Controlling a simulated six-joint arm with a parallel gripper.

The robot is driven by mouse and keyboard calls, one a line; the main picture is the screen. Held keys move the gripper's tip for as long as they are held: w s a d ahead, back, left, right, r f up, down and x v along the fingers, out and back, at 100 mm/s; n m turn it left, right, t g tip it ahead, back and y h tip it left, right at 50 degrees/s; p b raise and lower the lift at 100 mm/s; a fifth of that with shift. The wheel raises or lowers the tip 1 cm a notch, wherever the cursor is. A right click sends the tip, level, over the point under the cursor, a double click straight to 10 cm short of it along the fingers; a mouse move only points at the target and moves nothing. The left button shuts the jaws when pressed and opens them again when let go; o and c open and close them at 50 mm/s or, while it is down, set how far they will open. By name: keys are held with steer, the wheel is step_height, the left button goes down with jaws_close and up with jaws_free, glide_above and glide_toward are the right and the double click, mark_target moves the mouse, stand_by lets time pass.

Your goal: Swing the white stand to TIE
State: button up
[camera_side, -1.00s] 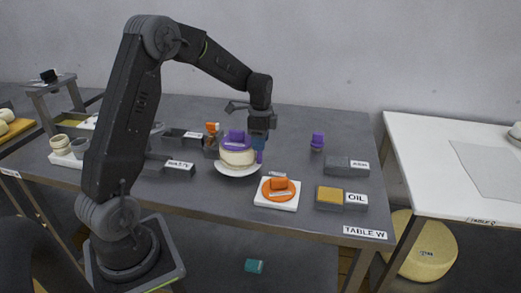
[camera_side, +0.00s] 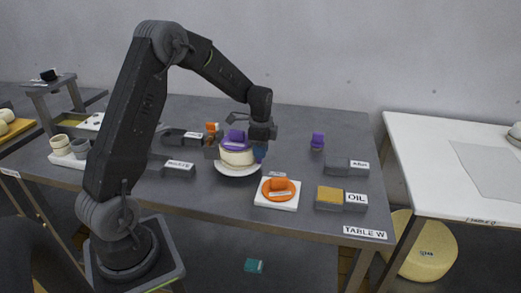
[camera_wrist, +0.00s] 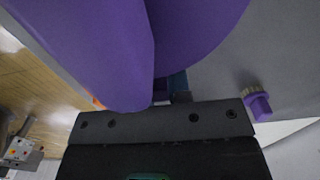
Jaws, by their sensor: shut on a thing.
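The white stand (camera_side: 238,172) is a round white plate on the table. It carries a cream wheel (camera_side: 236,158) with a purple top and a purple block (camera_side: 236,134) above it. My gripper (camera_side: 259,153) is at the right side of the stand, its blue fingers low beside the wheel. It is shut on the upright purple post there, now mostly hidden by the fingers. In the wrist view, large purple shapes (camera_wrist: 100,50) fill the upper left and hide most of the teal fingers (camera_wrist: 178,84). I cannot read a TIE label.
A white board (camera_side: 277,201) with an orange disc and block lies at the front right. The OIL box (camera_side: 329,197), another grey box (camera_side: 345,166) and a purple knob (camera_side: 317,141) stand farther right. Grey boxes, one labelled WASTE (camera_side: 179,168), stand left of the stand.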

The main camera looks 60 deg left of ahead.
steer(key=shift+s+a, duration=0.1)
jaws_close()
steer(key=shift+a+n, duration=0.2)
steer(key=shift+n, duration=0.1)
steer(key=shift+w+a+f+n, duration=0.1)
steer(key=shift+w+a+n, duration=0.4)
steer(key=shift+n, duration=0.5)
steer(key=shift+w+a+n, duration=0.25)
steer(key=shift+a+n, duration=0.35)
steer(key=shift+n, duration=0.4)
steer(key=shift+w+a+n, duration=0.1)
steer(key=shift+a+n, duration=0.65)
steer(key=shift+n, duration=0.45)
steer(key=shift+w+a+n, duration=0.1)
steer(key=shift+a+n, duration=0.6)
steer(key=shift+n, duration=0.5)
steer(key=shift+s+a+n, duration=0.15)
steer(key=shift+a+n, duration=0.5)
steer(key=shift+n, duration=0.4)
steer(key=shift+s+a+n, duration=0.15)
steer(key=shift+a+n, duration=0.5)
steer(key=shift+n, duration=0.4)
steer(key=shift+s+a+n, duration=0.35)
steer(key=shift+a+n, duration=0.15)
steer(key=shift+n, duration=0.5)
steer(key=shift+s+a+n, duration=0.35)
steer(key=shift+a+n, duration=0.15)
steer(key=shift+n, duration=0.5)
steer(key=shift+s+a+n, duration=0.1)
steer(key=shift+n, duration=0.2)
